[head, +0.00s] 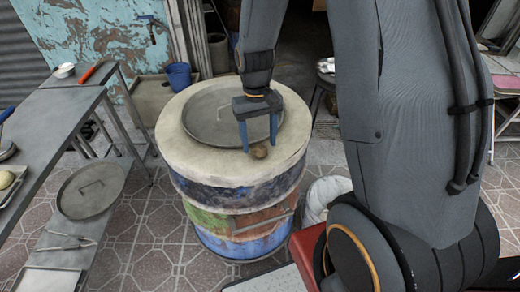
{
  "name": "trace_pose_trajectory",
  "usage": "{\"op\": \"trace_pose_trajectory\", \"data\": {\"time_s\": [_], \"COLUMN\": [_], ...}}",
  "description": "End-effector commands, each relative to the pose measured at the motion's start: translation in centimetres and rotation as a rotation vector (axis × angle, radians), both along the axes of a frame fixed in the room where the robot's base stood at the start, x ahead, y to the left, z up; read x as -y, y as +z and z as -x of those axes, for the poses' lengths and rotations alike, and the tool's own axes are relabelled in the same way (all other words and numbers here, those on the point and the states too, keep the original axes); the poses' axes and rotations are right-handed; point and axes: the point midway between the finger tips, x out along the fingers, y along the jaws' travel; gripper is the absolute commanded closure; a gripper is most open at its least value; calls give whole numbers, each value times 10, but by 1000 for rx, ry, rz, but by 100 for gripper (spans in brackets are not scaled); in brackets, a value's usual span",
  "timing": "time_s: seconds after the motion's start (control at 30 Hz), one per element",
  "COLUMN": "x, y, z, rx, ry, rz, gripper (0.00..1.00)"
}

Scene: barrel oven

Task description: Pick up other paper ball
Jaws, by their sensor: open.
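A small brown paper ball (259,151) lies on the pale top rim of the painted barrel oven (185,141), at the near edge of its round metal lid (208,114). My gripper (259,145) points down over the rim with its two blue fingers apart. The ball shows between and just beyond the fingertips. I cannot tell whether a finger touches it. No other paper ball is clear in this view.
A metal table (62,122) stands at the left, with a lower shelf holding another round lid (90,191) and tongs (66,243). A blue bucket (179,76) stands behind the barrel. A white bin (322,198) is close at its right. Tiled floor is free between table and barrel.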

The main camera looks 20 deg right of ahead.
Motion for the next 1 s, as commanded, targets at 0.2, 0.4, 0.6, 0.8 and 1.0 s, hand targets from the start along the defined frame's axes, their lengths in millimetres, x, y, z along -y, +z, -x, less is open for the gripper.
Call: {"op": "trace_pose_trajectory", "data": {"time_s": [0.2, 0.4, 0.6, 0.8, 1.0], "x": [0, 0, 0, 0, 0], "y": [-22, -28, -28, -28, -28], "z": [3, 3, 3, 3, 3], "rx": [-2, 2, 1, 1, 1], "ry": [0, 0, 0, 0, 0], "rz": [0, 0, 0, 0, 0], "gripper": [41, 41, 50, 84, 87]}}
